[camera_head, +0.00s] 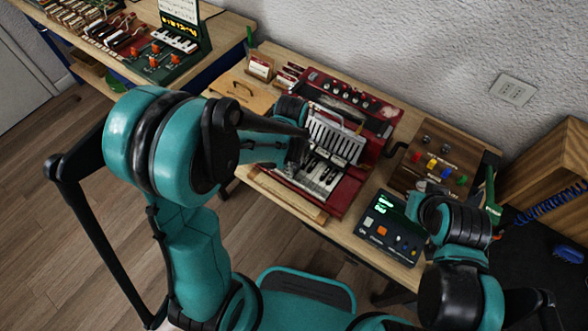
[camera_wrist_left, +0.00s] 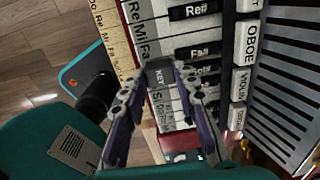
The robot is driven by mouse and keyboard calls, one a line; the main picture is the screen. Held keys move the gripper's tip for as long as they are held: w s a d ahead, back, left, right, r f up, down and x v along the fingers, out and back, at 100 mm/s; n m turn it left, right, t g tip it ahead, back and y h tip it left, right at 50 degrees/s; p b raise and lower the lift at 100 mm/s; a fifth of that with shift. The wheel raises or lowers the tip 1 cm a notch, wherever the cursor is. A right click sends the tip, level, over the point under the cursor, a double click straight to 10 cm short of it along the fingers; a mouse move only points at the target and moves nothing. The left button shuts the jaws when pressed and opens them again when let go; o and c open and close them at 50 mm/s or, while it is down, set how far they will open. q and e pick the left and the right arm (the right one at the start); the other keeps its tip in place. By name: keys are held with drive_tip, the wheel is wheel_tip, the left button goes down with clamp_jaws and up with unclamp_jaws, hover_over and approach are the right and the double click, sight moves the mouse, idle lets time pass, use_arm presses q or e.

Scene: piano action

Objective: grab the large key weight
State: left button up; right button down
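A grey block marked KEY (camera_wrist_left: 160,74), apparently the key weight, sits on the white keys of the small keyboard in the left wrist view. My left gripper (camera_wrist_left: 162,84) reaches down over the keys with one finger on each side of this block. The fingers look open around it; whether they touch it is not clear. In the head view my left gripper (camera_head: 298,156) is over the keyboard (camera_head: 322,178) of the red instrument, and the weight cannot be made out there. My right arm is at the lower right, and its fingers cannot be made out.
The red instrument (camera_head: 345,190) stands on a wooden table, with a raised slatted metal panel (camera_head: 335,138) behind the keys. A dark control box (camera_head: 391,228) and a board of coloured knobs (camera_head: 437,170) lie to the right. Labelled stops such as OBOE (camera_wrist_left: 246,42) flank the keys.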

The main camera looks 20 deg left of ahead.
use_arm(q)
clamp_jaws()
